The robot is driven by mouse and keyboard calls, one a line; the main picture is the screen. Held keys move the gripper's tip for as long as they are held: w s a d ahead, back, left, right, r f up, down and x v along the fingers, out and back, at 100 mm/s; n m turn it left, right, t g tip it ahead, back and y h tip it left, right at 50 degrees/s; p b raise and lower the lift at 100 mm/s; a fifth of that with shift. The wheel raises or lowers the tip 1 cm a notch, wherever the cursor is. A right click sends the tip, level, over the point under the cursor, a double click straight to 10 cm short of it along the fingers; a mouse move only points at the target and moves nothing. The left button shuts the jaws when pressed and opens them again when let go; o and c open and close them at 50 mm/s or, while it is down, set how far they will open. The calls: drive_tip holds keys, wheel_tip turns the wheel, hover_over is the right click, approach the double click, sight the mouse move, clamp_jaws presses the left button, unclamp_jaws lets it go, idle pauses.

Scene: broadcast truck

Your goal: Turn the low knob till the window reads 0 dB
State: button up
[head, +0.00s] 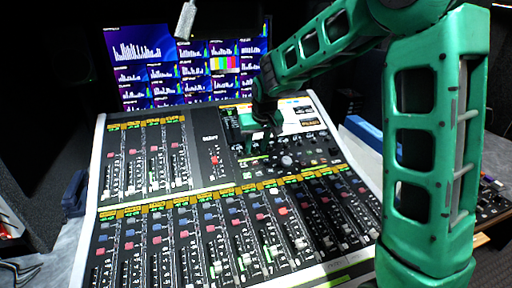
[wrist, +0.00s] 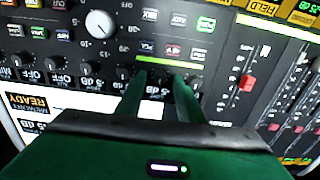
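The mixing console (head: 108,202) carries a row of small dark knobs with little readout windows beneath them. My gripper (head: 264,131) reaches down onto its upper right section. In the wrist view my gripper (wrist: 162,80) has its two green fingers apart, on either side of a small dark knob (wrist: 155,78). A window (wrist: 155,93) between the fingers shows a dB figure that looks like 5, its sign unclear. Whether the fingers touch the knob cannot be told. I cannot read a label naming it as the low knob.
A large white-faced dial (wrist: 99,23) lies up-left of the fingers. Close right are a green strip and a red fader cap (wrist: 247,83). Monitors (head: 140,60) stand behind the console, and a blue item (head: 362,130) lies at its right.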

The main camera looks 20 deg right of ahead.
drive_tip(key=shift+f, duration=0.15)
drive_tip(key=shift+c, duration=0.3)
clamp_jaws()
drive_tip(key=shift+d, duration=0.2)
drive_tip(key=shift+a, duration=0.15)
drive_tip(key=shift+m, duration=2.9)
